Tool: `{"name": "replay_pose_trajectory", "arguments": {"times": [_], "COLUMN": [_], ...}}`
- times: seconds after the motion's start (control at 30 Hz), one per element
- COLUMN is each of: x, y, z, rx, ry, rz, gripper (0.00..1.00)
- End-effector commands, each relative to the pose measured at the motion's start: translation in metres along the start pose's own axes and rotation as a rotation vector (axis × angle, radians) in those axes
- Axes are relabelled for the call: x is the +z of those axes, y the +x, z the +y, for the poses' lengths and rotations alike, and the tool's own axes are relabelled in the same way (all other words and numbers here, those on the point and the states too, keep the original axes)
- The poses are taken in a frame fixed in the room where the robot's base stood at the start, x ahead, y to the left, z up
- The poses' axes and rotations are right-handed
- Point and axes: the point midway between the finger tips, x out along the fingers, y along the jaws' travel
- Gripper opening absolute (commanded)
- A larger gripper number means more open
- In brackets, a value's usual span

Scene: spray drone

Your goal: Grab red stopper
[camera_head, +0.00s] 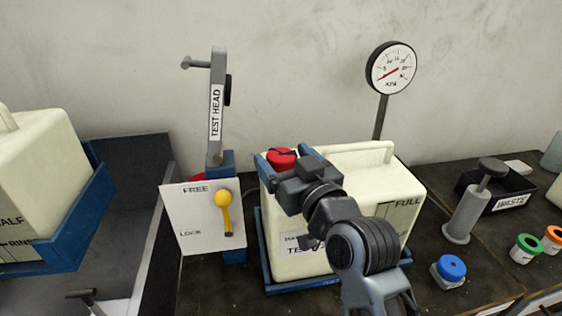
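A red, round stopper-like cap (282,156) with dark marks on top sits at the upper left of the cream tank (285,225) in the middle. My gripper (297,177) is over the tank's upper left, just below and right of the red cap in the picture. My arm hides its fingertips, so I cannot tell whether it touches the cap or is open.
A yellow lever (224,205) is on the plate. A pressure gauge (391,67) stands behind the tank. At right are a grey plunger cylinder (465,215), a black WASTE tray (520,182), and blue (451,268), green (528,245) and orange (553,236) capped items. Another tank (40,180) is at left.

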Motion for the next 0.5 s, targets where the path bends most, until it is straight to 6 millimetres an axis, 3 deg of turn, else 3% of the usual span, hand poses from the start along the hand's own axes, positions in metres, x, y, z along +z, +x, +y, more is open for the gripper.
{"name": "replay_pose_trajectory", "arguments": {"times": [0.07,0.5], "x": [0.0,-0.0001], "y": [-0.0001,-0.0003], "z": [0.0,0.0001], "rx": [0.0,0.0], "ry": [0.0,0.0], "rz": [0.0,0.0], "gripper": [0.75,0.33]}}
